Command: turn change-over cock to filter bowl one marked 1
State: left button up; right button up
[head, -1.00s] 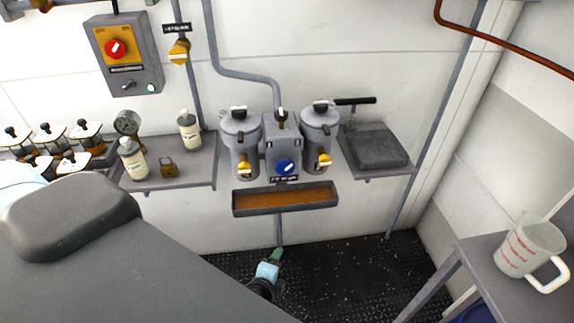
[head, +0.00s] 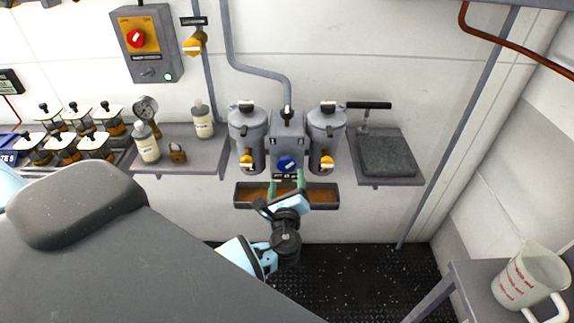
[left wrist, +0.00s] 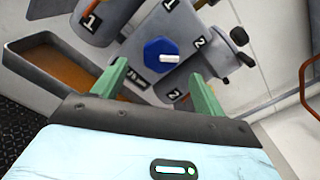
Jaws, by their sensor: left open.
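The change-over cock is a blue knob with a white pointer (head: 287,165) on a grey block between two filter bowls; the blue knob also shows in the left wrist view (left wrist: 157,50). Its pointer leans up and right, toward the block's 2 side. The left filter bowl (head: 246,130) is the one marked 1, its label (left wrist: 91,22) showing in the left wrist view. The right filter bowl (head: 327,130) is marked 2. My left gripper (head: 286,182) is open just below the knob, green fingers apart and empty. My right gripper is out of view.
A drip tray (head: 245,205) hangs below the bowls, behind my left gripper. Yellow cocks (head: 246,161) sit on the bowls' fronts. A shelf with bottles (head: 147,145) and a padlock is at left; a shelf with a dark grey block (head: 387,155) is at right.

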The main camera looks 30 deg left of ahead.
aim_at(287, 168)
pick_arm(q)
jog(key=x, duration=0.7)
jog(key=shift+w, duration=0.3)
jog(key=c, duration=1)
